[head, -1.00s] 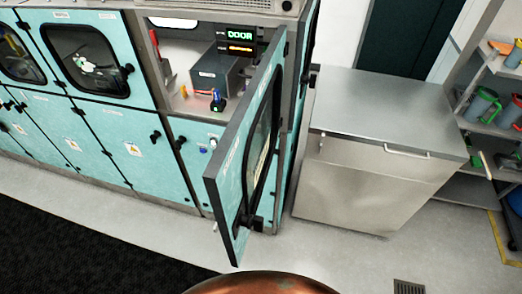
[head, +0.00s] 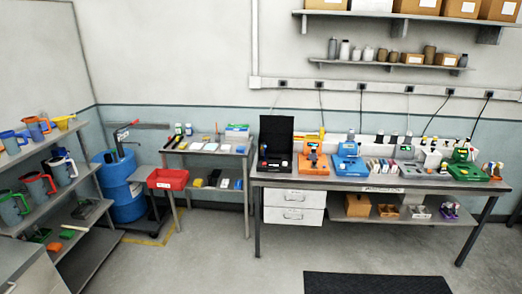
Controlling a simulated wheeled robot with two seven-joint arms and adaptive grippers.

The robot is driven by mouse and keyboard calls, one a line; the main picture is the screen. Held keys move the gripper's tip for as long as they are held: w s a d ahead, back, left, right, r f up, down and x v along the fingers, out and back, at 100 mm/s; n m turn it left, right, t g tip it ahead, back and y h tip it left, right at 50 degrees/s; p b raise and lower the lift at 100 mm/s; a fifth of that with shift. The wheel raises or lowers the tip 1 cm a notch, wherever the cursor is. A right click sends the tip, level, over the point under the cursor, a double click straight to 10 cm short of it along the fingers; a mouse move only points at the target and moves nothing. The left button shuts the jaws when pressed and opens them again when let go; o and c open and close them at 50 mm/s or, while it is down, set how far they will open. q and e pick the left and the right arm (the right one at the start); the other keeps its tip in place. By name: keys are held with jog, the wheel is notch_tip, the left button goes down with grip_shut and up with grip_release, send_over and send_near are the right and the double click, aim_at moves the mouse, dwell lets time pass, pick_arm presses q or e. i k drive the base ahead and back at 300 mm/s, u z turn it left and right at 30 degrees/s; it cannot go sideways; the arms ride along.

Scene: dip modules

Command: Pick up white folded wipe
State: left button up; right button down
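I cannot make out a white folded wipe for certain. Small pale flat items (head: 211,147) lie on the top shelf of a grey cart (head: 178,148), and more pale items (head: 225,183) are on its lower shelf. They are too small and far off to tell what they are. Neither of my grippers shows in the head view.
A workbench (head: 345,182) with several coloured devices and white drawers (head: 293,207) stands right of the cart. A red bin (head: 168,180), blue drum (head: 126,198) and jug shelves (head: 45,165) are left. A dark mat (head: 375,285) lies on open floor.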

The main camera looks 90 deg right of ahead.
aim_at(224, 148)
jog(key=z, duration=0.3)
jog(key=k, duration=0.75)
jog(key=z, duration=1.45)
jog(key=i, duration=1.35)
jog(key=z, duration=0.9)
jog(key=i, duration=1.15)
